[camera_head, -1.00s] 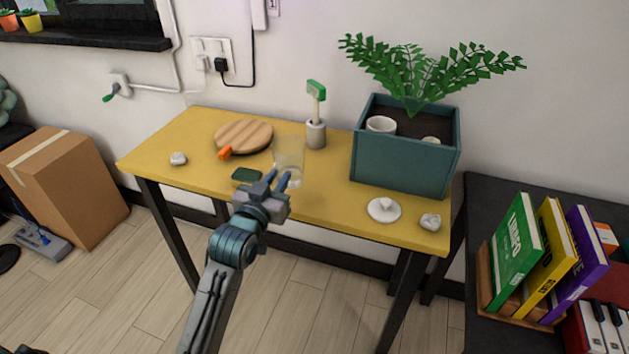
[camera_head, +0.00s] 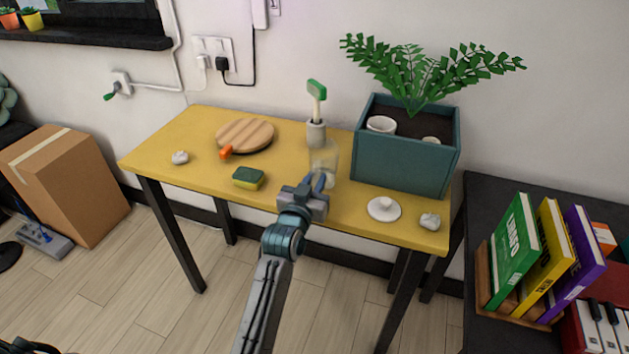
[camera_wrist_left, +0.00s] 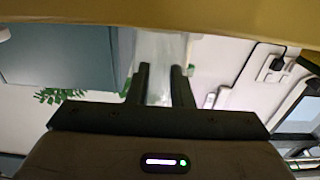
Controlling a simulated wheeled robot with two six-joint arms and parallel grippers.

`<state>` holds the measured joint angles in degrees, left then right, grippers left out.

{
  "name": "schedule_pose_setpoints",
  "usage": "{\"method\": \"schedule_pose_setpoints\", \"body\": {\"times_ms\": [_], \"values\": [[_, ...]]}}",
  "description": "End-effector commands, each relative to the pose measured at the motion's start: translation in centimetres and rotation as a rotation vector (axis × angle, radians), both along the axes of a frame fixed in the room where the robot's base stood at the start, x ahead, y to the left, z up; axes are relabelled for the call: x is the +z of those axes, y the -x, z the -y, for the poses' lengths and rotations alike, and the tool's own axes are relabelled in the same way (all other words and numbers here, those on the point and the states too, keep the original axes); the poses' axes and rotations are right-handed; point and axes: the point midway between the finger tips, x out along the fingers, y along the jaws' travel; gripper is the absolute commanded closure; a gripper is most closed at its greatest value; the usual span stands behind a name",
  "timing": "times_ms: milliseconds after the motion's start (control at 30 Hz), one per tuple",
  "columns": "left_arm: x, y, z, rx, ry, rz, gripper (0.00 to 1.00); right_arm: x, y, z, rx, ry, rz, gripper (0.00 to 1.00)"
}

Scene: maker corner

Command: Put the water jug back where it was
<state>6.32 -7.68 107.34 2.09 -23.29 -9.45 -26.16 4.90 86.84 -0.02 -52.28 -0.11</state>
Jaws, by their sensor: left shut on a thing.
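The water jug (camera_head: 324,157) is a clear, see-through vessel, upright over the yellow table between the brush holder and the planter. My left gripper (camera_head: 319,182) is shut on it from the front side. In the left wrist view the jug (camera_wrist_left: 160,50) shows pale between the two dark fingers (camera_wrist_left: 160,82). I cannot tell whether its base touches the tabletop. My right gripper is not in view.
The yellow table (camera_head: 200,180) also holds a sponge (camera_head: 248,178), a round wooden board (camera_head: 246,134), a brush in a grey holder (camera_head: 316,132), a teal planter (camera_head: 405,160), a white lid (camera_head: 384,209) and white lumps (camera_head: 430,221).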

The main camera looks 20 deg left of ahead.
Motion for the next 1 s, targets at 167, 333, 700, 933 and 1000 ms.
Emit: {"method": "schedule_pose_setpoints", "body": {"times_ms": [167, 333, 700, 933, 1000], "values": [[0.0, 0.0, 0.0, 0.000, 0.000, 0.002, 1.00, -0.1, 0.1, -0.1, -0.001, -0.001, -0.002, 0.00], [-0.2, 0.0, 0.0, 0.000, 0.000, 0.000, 0.59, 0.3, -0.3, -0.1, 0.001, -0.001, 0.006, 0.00], [0.0, 0.5, 0.0, 0.000, 0.001, 0.000, 0.59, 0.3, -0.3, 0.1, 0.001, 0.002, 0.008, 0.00], [-0.3, 4.8, -0.1, 0.001, 0.002, -0.002, 0.59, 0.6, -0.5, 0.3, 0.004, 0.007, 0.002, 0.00], [-0.2, 6.4, -0.2, 0.000, 0.002, -0.001, 0.59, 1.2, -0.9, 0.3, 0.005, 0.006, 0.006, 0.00]]}}
